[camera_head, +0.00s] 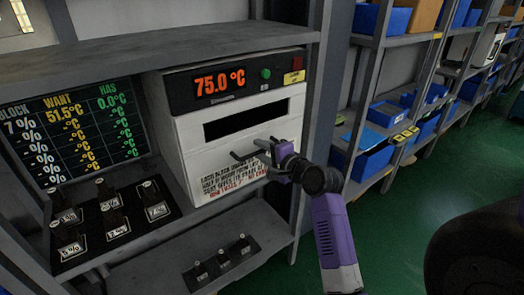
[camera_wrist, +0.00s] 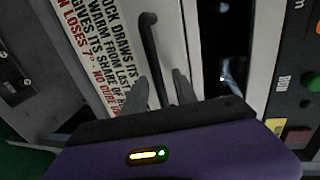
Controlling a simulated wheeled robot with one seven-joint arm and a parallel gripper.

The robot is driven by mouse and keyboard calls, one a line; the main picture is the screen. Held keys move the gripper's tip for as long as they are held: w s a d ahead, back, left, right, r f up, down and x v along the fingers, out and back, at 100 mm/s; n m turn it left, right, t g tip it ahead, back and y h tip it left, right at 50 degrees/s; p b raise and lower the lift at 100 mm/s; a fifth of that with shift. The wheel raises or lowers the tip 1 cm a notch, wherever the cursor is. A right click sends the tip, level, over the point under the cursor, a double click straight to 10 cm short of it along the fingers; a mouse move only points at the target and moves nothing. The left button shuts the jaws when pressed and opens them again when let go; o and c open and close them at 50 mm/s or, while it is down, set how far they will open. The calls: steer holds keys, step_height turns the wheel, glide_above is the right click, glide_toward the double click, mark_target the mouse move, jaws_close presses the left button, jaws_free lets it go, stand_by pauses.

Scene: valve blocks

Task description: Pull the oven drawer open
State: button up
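The white oven (camera_head: 180,128) stands on a shelf, its orange display reading 75.0 °C. Its front has a wide dark slot (camera_head: 245,120) and, below it, a dark bar handle (camera_head: 241,155). I cannot make out a gap around the drawer front. My gripper (camera_head: 266,161) is at the handle, in front of the printed text. In the wrist view the handle (camera_wrist: 151,42) runs down between my two fingers (camera_wrist: 160,90). The fingers are apart, one on each side of the bar; I cannot tell whether either touches it.
A screen (camera_head: 75,125) with a table of temperatures stands left of the oven. Several small dark valve blocks (camera_head: 112,215) sit on a tray in front of it, and more on the lower shelf (camera_head: 222,262). Shelves with blue bins (camera_head: 368,158) stand at right. Green floor lies open at lower right.

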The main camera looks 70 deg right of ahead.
steer(key=shift+c, duration=0.2)
jaws_close()
steer(key=shift+f, duration=0.1)
stand_by(1.1)
